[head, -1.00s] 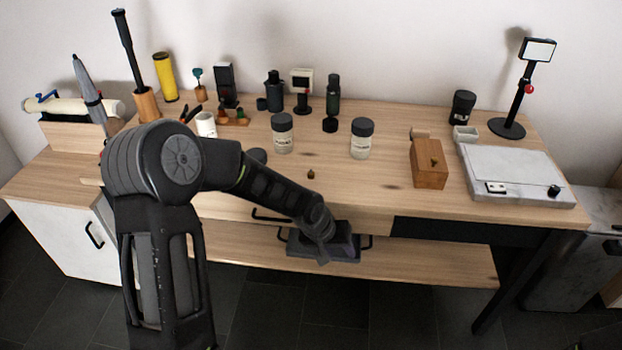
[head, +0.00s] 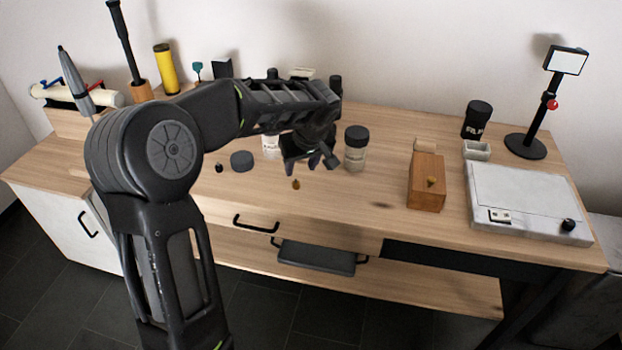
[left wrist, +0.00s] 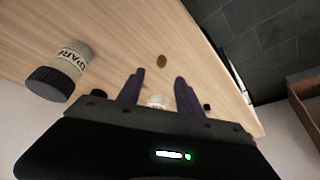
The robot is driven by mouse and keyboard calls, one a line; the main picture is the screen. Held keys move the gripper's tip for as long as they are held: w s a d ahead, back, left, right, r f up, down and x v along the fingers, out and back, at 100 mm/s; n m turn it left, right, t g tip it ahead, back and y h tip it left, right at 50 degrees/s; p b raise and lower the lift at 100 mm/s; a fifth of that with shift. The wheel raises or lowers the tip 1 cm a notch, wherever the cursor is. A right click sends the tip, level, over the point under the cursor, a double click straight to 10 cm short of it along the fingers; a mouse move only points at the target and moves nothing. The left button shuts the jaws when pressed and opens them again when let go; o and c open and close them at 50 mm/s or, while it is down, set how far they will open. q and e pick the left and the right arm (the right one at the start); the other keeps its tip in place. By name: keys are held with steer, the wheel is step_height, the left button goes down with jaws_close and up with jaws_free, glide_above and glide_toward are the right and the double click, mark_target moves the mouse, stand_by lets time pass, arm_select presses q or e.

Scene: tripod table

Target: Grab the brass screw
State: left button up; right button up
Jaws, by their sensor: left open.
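A small brass piece, which looks like the brass screw (head: 296,184), sits on the bare wooden tabletop near the front edge. It is too small to make out its thread. It also shows in the left wrist view (left wrist: 161,61), beyond the fingertips and roughly between their lines. My left gripper (head: 316,165) hangs above the table, just behind and right of the screw in the head view, beside a jar. In the left wrist view its two fingers (left wrist: 157,80) are spread and empty. My right gripper does not show.
A dark-lidded jar (head: 355,148) stands close right of my left gripper; another is partly hidden behind it. A wooden box (head: 425,195) with a small brass-coloured piece (head: 431,181) on top stands further right, near a white device (head: 525,203). The tabletop around the screw is clear.

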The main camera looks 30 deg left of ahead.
mark_target(296, 180)
arm_select(q)
steer(key=shift+x, duration=1.3)
steer(key=shift+s+a, duration=0.1)
steer(key=p+x, duration=0.1)
steer(key=x, duration=0.4)
steer(key=shift+a, duration=0.1)
steer(key=shift+c, duration=0.3)
jaws_close()
